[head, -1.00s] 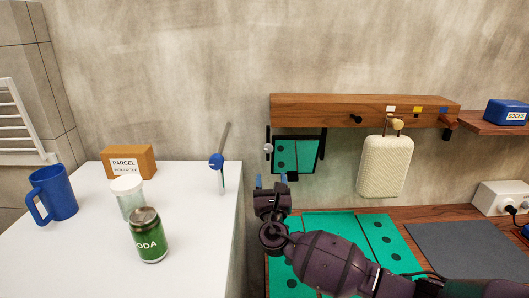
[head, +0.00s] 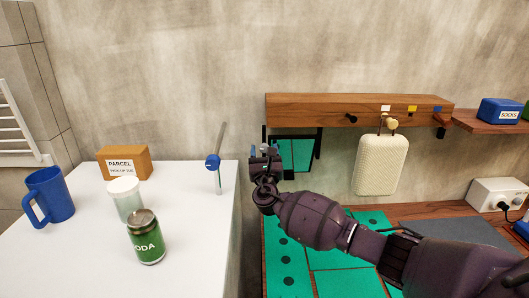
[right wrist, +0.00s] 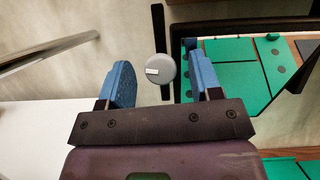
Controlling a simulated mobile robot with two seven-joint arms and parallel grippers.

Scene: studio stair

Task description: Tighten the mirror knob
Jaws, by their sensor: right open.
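The mirror (head: 301,153) hangs on the wall below the wooden rail; its dark-framed glass reflects green panels. It also shows at the right of the right wrist view (right wrist: 232,68). The mirror knob (right wrist: 160,67) is a round grey disc with a white mark, on a dark upright bar at the mirror's left side. My right gripper (head: 264,151) is open in front of the mirror's left edge and hides the knob in the head view. In the right wrist view, the knob appears between its two blue fingers, with a gap on each side. My left gripper is not in view.
A soda can (head: 146,238), jar, blue mug (head: 47,196) and parcel box are further left. A cream bag (head: 380,165) hangs right of the mirror. Green mats lie below.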

